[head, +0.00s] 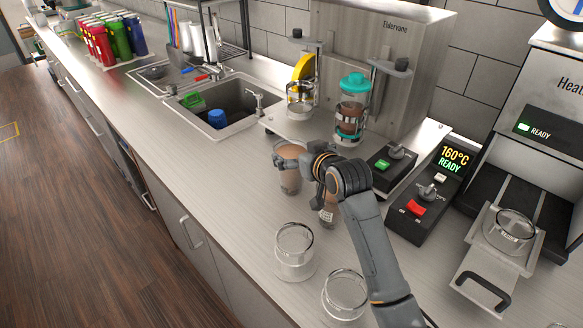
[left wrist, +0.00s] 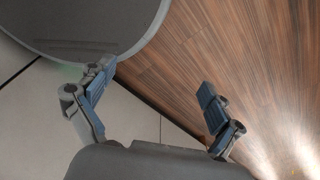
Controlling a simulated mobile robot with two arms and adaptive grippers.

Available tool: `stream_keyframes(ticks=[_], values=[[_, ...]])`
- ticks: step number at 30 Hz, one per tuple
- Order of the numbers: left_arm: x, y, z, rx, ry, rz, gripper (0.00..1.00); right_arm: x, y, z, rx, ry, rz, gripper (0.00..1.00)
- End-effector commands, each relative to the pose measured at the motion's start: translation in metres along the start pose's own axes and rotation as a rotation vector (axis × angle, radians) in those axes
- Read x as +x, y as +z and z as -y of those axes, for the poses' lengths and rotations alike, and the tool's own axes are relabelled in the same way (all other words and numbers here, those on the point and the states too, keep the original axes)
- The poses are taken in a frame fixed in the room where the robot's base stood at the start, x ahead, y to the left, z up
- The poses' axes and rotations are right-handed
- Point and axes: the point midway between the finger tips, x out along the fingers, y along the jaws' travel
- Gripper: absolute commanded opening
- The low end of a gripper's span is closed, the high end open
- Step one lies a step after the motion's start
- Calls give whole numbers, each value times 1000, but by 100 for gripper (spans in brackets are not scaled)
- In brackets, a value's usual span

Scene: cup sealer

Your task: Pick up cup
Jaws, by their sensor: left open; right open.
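A clear cup with brown contents (head: 291,179) stands on the counter, left of my right gripper (head: 304,163). The right gripper is open at the cup's right side; its fingers overlap the cup in the picture, and I cannot tell whether they touch it. A second brown-filled cup (head: 328,212) is partly hidden behind my right arm. Two clear empty cups, one nearer the sink (head: 294,254) and one nearer the front (head: 345,298), stand on the counter. My left gripper (left wrist: 155,103) is open and empty, with wood floor and a cabinet face behind it.
A cup (head: 513,228) sits in the sealer's pulled-out tray at right. A black control box (head: 432,196) reads 160°C READY. A dispenser with a teal-lidded container (head: 352,104) stands behind. A sink (head: 240,98) and several colored bottles (head: 110,38) lie along the counter.

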Motion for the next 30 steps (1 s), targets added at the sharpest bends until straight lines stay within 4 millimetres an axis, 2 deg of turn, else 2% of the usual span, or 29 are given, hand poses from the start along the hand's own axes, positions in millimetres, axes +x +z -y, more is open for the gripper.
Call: stream_keyframes(ticks=[4,9,13,20,30], values=[[-13,-3,1,0,0,-2,92,19,-1,0,2,-1,4,100],[-17,10,-1,0,2,18,92,38,1,0,1,0,2,100],[-18,17,-2,0,3,29,92,45,2,0,1,0,1,100],[-18,17,-2,-1,3,30,92,45,2,0,1,0,1,98],[-18,12,-1,-1,1,22,92,45,3,0,1,0,1,29]])
